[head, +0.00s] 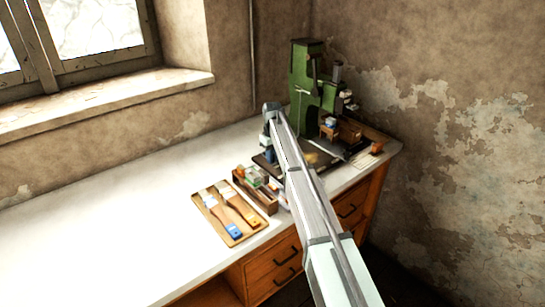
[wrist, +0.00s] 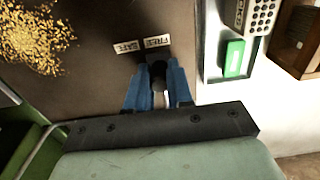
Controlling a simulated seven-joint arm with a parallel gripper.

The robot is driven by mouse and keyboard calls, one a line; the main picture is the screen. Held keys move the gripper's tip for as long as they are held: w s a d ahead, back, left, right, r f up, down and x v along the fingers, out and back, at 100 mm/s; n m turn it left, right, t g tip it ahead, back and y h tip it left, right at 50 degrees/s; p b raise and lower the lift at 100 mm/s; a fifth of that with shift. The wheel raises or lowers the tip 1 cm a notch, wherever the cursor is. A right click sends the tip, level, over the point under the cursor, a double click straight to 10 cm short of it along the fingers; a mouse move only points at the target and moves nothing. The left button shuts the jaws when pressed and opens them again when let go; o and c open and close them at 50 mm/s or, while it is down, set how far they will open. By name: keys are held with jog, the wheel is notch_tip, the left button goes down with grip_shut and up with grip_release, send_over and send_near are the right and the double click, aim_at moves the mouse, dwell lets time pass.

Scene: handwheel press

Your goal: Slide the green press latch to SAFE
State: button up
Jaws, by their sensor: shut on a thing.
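The green press (head: 302,75) stands at the back right of the bench; part of its green body shows in the wrist view (wrist: 12,140). In the wrist view, two white labels lie on the dark base plate (wrist: 95,75), SAFE (wrist: 126,47) at left and FREE (wrist: 157,41) at right. The grey latch knob (wrist: 158,86) is between the blue fingers of my gripper (wrist: 158,80), which is shut on it. A dark piece (wrist: 157,59) lies just past the fingertips, in line with FREE. In the head view my arm hides the latch.
A wooden tray with two brushes (head: 230,214) and a small box of parts (head: 254,186) stand left of my arm. Golden shavings (wrist: 35,35) lie at upper left. The left bench is clear.

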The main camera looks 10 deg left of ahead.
jog(key=shift+c, duration=1)
jog(key=shift+w+d, duration=0.1)
jog(key=shift+w, duration=0.05)
jog(key=shift+w+d, duration=0.95)
jog(key=o, duration=1.5)
jog(key=shift+c, duration=0.2)
notch_tip(320, 180, up, 8)
